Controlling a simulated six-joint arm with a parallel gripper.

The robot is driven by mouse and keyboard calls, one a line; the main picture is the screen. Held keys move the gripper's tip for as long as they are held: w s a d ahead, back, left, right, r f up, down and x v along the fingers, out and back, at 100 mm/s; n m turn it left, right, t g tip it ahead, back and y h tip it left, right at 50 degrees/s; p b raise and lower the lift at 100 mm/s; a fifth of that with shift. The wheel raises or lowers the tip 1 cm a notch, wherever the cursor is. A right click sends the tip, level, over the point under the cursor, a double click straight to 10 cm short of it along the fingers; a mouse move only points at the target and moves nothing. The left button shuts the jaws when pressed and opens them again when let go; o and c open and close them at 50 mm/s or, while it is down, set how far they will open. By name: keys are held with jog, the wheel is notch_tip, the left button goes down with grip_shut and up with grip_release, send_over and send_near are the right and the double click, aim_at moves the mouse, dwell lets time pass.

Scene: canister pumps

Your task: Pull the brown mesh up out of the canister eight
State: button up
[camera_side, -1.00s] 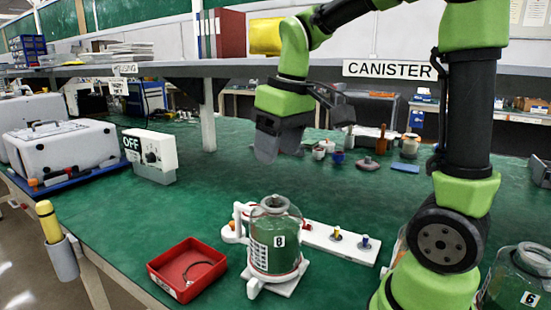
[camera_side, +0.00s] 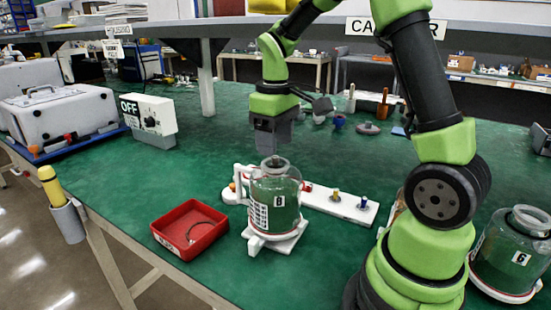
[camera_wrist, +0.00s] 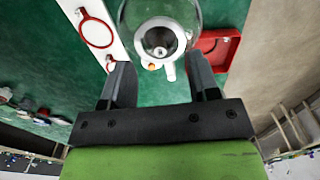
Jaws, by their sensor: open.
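Canister eight (camera_side: 262,212) is a clear glass jar with a green look and a label "8", upright on a white stand on the green table. In the wrist view its round mouth (camera_wrist: 160,22) lies just beyond my fingers, with something dark and grey inside. I cannot make out the brown mesh clearly in either view. My gripper (camera_side: 270,152) points down just above the canister's mouth in the side view. In the wrist view my gripper (camera_wrist: 160,80) has its two fingers wide apart, with nothing between them.
A white bar with pegs (camera_side: 318,199) lies behind and right of the canister. A red tray (camera_side: 188,252) with a thin dark loop in it is to the left. Canister six (camera_side: 507,262) stands at far right. A white switch box marked OFF (camera_side: 148,118) sits further back.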

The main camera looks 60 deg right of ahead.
aim_at(276, 161)
jog(key=shift+s+f, duration=0.1)
jog(key=shift+f, duration=2.3)
jog(key=c, duration=0.5)
jog(key=shift+r, duration=0.55)
jog(key=shift+c, duration=0.3)
jog(key=shift+d+r, duration=0.1)
jog(key=shift+r, duration=0.1)
grip_shut()
jog(key=shift+r, duration=1)
jog(key=shift+r, duration=3.6)
